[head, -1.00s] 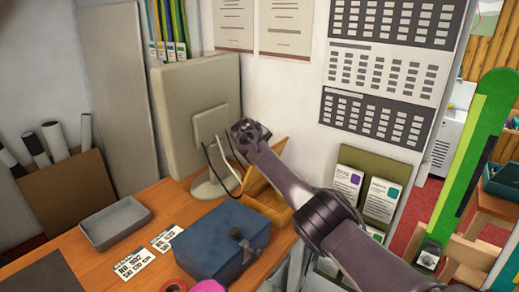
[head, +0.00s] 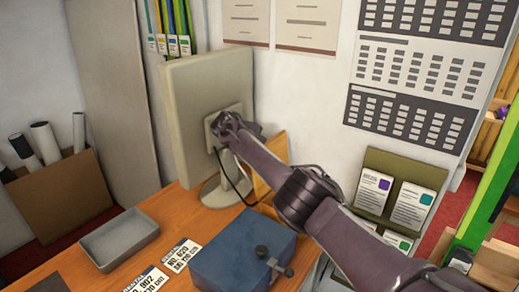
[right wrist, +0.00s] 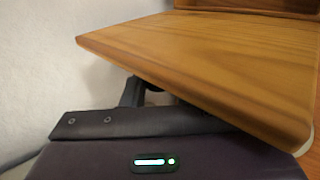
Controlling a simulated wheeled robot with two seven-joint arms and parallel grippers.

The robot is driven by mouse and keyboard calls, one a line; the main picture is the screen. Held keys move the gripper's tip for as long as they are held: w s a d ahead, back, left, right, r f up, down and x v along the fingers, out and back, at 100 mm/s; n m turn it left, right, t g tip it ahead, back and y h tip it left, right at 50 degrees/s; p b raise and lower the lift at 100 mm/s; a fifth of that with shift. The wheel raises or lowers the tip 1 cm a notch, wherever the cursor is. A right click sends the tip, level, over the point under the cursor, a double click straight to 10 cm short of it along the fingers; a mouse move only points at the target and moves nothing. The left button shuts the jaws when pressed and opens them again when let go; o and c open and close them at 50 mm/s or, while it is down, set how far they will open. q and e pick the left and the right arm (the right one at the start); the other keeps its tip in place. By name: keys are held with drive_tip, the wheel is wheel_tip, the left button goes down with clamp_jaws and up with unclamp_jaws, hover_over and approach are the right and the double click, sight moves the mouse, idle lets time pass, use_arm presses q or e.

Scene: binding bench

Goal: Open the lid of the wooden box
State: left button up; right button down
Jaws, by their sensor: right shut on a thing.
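The wooden box stands at the back of the bench, behind the blue box and mostly hidden by my right arm. Its wooden lid (head: 272,163) shows as a raised, tilted panel in the head view. In the right wrist view the lid (right wrist: 215,65) fills the upper right as a broad wooden board. My right gripper (right wrist: 140,93) is shut on the lid's edge; its fingertips are partly hidden beneath the board. My left gripper is not in view.
A grey monitor (head: 208,95) stands close beside my right arm, with a dark cable by it. A blue box (head: 235,248) with a clamp-like fitting is in front. A grey tray (head: 120,240) and printed cards (head: 180,255) lie left.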

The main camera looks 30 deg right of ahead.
idle(0.3)
drive_tip(key=c, duration=1.2)
unclamp_jaws()
drive_tip(key=b+v, duration=0.1)
drive_tip(key=v, duration=0.6)
drive_tip(key=shift+a+r+b, duration=0.25)
drive_tip(key=shift+a+b, duration=0.05)
drive_tip(key=shift+b, duration=0.1)
